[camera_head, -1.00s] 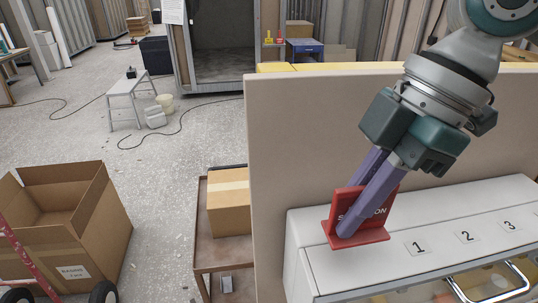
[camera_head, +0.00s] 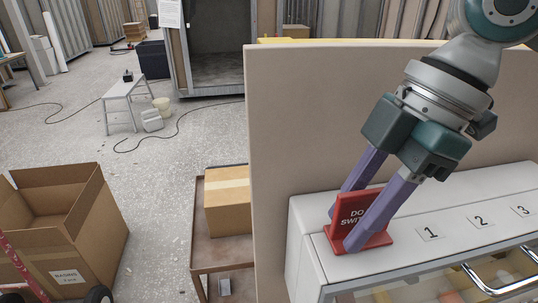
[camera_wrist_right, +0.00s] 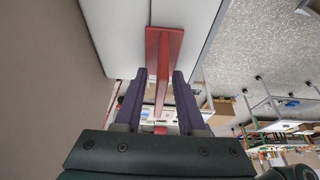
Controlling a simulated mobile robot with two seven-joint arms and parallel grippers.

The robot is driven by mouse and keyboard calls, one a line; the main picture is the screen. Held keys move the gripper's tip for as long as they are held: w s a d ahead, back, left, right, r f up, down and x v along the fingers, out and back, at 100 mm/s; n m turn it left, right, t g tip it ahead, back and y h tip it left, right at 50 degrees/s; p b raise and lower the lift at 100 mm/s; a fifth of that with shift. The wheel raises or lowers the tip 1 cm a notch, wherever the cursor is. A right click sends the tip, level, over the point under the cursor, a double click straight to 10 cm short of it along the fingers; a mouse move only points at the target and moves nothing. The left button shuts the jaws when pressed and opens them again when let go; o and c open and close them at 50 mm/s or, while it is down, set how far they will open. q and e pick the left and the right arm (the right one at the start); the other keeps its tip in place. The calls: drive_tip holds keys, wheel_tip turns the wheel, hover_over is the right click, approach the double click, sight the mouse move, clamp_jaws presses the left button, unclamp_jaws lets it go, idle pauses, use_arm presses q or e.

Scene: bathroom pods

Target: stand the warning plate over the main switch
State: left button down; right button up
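The red warning plate (camera_head: 352,212) stands upright on its flat red foot on the white cabinet top (camera_head: 405,215), at the left end. White lettering on it is partly hidden by a finger. My right gripper (camera_head: 343,228) is open around the plate, one purple finger on each side. In the right wrist view the plate (camera_wrist_right: 163,75) is between the spread fingers, with gaps on both sides. The main switch is not visible; I cannot tell whether the plate covers it. My left gripper is not in view.
A beige panel (camera_head: 300,110) rises behind the cabinet. Labels 1, 2 and 3 lie right of the plate, and chrome handles (camera_head: 490,285) are at the front. A brown cart (camera_head: 200,225) with a box (camera_head: 228,205) and an open carton (camera_head: 70,225) are left.

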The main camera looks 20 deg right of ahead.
drive_tip(key=shift+r, duration=0.2)
drive_tip(key=b+v, duration=0.4)
drive_tip(key=v, duration=0.6)
drive_tip(key=shift+d+r, duration=0.25)
drive_tip(key=shift+r, duration=0.1)
drive_tip(key=shift+d+r, duration=0.15)
drive_tip(key=shift+r, duration=0.35)
